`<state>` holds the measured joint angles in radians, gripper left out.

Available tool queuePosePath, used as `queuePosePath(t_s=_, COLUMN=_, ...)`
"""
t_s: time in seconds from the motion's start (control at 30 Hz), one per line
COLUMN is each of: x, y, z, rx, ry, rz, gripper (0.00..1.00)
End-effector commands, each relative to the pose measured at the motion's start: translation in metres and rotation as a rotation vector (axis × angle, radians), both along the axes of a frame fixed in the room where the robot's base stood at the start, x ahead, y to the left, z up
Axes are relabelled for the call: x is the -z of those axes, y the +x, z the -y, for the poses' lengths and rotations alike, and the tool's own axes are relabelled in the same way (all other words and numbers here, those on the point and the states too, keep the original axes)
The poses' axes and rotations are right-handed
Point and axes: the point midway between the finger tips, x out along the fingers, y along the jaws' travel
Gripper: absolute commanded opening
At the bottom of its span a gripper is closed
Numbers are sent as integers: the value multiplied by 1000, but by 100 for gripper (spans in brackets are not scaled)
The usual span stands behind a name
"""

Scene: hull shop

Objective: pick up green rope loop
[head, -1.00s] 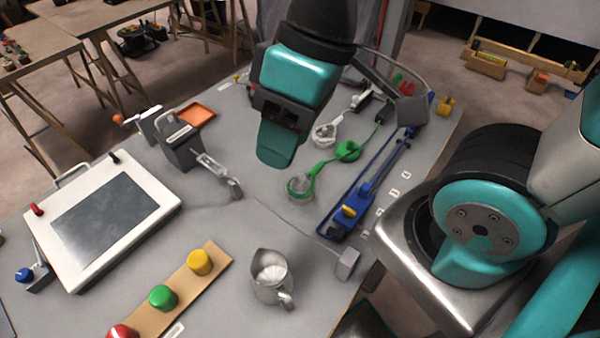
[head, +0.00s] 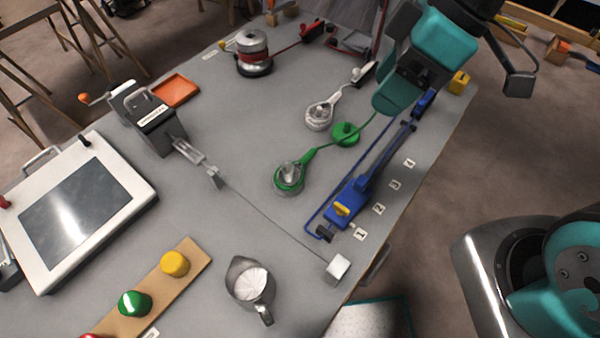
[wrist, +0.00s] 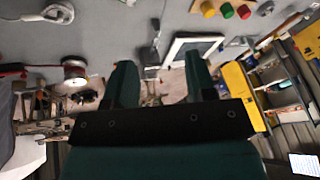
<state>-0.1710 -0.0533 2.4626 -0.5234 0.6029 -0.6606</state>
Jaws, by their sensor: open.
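The green rope loop (head: 289,179) lies on the grey table in the head view, around a small metal fitting. Its green tail runs up and right past a round green piece (head: 346,133) towards my gripper. My gripper (head: 392,98) is above the table's right part, up and right of the loop and apart from it. In the wrist view my gripper (wrist: 160,72) has its two teal fingers spread with nothing between them. I cannot make out the green loop in the wrist view.
A blue sliding rail (head: 350,200) lies right of the loop, and a white rope loop (head: 319,115) lies above it. A thin line runs below the loop to a grey block (head: 337,267). A metal jug (head: 249,283) stands in front. A red-banded drum (head: 254,55) stands behind.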

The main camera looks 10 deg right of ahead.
Motion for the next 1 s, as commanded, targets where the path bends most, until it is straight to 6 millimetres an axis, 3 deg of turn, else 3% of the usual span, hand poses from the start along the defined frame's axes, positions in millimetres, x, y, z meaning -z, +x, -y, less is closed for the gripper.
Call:
queuePosePath(t_s=0.03, x=25, y=17, z=2, rx=-110, ry=18, rz=41, gripper=51)
queuePosePath(t_s=0.2, x=83, y=68, z=11, rx=-513, ry=87, rz=261, gripper=51)
queuePosePath(t_s=0.4, x=146, y=109, z=27, rx=-881, ry=130, rz=506, gripper=51)
queuePosePath(t_s=0.5, x=166, y=120, z=32, rx=-995, ry=136, rz=592, gripper=51)
queuePosePath(t_s=0.67, x=183, y=128, z=35, rx=-1087, ry=138, rz=661, gripper=51)
queuePosePath(t_s=1.0, x=236, y=129, z=-2, rx=-1102, ry=140, rz=665, gripper=51)
